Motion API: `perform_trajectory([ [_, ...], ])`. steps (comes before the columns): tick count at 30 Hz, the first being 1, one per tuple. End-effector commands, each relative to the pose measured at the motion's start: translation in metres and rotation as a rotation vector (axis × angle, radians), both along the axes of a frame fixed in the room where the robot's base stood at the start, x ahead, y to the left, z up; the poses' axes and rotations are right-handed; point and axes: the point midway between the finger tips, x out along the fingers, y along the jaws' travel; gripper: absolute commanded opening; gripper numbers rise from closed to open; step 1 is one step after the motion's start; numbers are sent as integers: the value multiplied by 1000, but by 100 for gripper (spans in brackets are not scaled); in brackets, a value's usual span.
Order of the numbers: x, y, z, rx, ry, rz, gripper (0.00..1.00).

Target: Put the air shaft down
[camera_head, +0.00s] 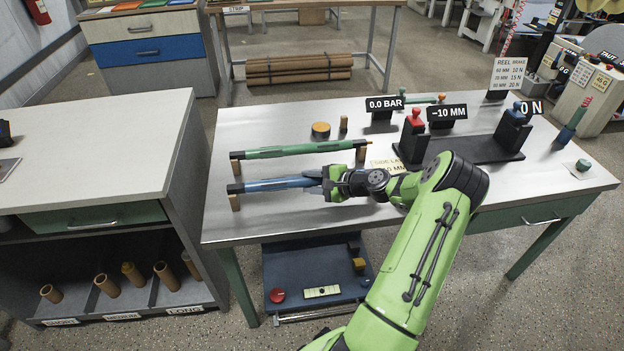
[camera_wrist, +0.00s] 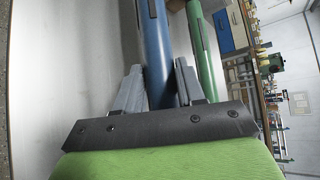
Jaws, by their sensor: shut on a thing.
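The blue air shaft (camera_head: 275,184) lies level over the steel table, its left end at a small wooden rest (camera_head: 235,201). My gripper (camera_head: 326,184) is shut on the blue shaft near its right part. In the wrist view the blue shaft (camera_wrist: 156,50) runs between my two grey fingers (camera_wrist: 158,88). The right end of the blue shaft is hidden by my gripper and arm, so I cannot tell whether a rest bears it there. A green shaft (camera_head: 300,149) lies parallel just behind it on wooden rests, apart from it; it also shows in the wrist view (camera_wrist: 202,50).
Behind the shafts stand a yellow disc (camera_head: 320,129) and signs, including "0.0 BAR" (camera_head: 385,103). A dark stand with red and blue knobs (camera_head: 470,148) is at right. A shelf cabinet (camera_head: 90,150) adjoins at left. The table's front left is clear.

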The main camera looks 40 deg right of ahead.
Motion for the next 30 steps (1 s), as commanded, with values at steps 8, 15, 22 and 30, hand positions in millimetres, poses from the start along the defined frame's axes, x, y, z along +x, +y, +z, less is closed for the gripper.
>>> perform_trajectory([
  [8, 1, 0, 1, -2, -6, 1, 0],
  [15, 1, 0, 0, -1, -4, 0, 68],
  [22, -1, 0, -2, 1, 3, -1, 68],
  [30, -48, -15, 23, 0, 2, -7, 68],
])
